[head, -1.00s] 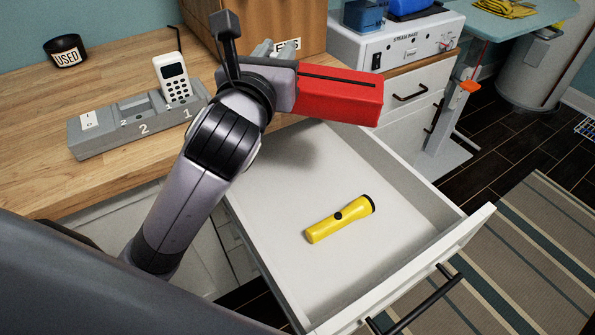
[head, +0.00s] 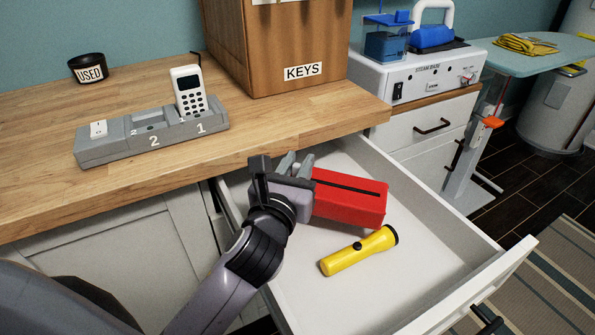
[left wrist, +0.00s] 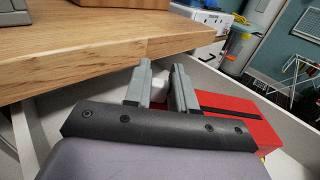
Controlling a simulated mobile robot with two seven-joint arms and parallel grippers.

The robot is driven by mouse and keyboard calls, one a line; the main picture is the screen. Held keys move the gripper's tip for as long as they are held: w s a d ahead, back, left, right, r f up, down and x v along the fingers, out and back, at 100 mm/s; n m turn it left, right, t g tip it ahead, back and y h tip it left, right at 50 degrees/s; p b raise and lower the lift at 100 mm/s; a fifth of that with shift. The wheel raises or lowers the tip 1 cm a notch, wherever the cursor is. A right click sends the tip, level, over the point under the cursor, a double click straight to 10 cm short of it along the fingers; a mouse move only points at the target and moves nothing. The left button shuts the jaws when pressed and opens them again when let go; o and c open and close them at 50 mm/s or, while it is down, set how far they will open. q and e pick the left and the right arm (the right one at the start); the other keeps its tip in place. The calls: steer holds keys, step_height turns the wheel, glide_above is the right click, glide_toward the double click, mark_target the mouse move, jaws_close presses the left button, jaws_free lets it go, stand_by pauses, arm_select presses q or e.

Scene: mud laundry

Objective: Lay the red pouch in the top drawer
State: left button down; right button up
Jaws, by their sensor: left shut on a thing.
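The red pouch (head: 348,199), a boxy shape with a dark strip along its top, is at the open top drawer (head: 440,205). It also shows in the left wrist view (left wrist: 240,120), to the right of the fingers. My left gripper (head: 296,168) is shut on the red pouch at its left end, low in the drawer's back left part. I cannot tell whether the pouch touches the drawer bottom. A yellow flashlight (head: 360,251) lies in the drawer just in front of the pouch. My right gripper is not in view.
The wooden counter (head: 290,122) edges the drawer at the back left. On it stand a grey tray (head: 100,151) with a white handset (head: 189,92), a black USED pot (head: 88,70) and a KEYS cabinet (head: 270,45). The drawer's front right is bare.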

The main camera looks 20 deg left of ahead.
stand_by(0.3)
arm_select(q)
steer(key=shift+f, duration=0.2)
steer(key=c, duration=0.9)
jaws_free()
steer(key=shift+f, duration=0.1)
steer(key=shift+c, duration=0.2)
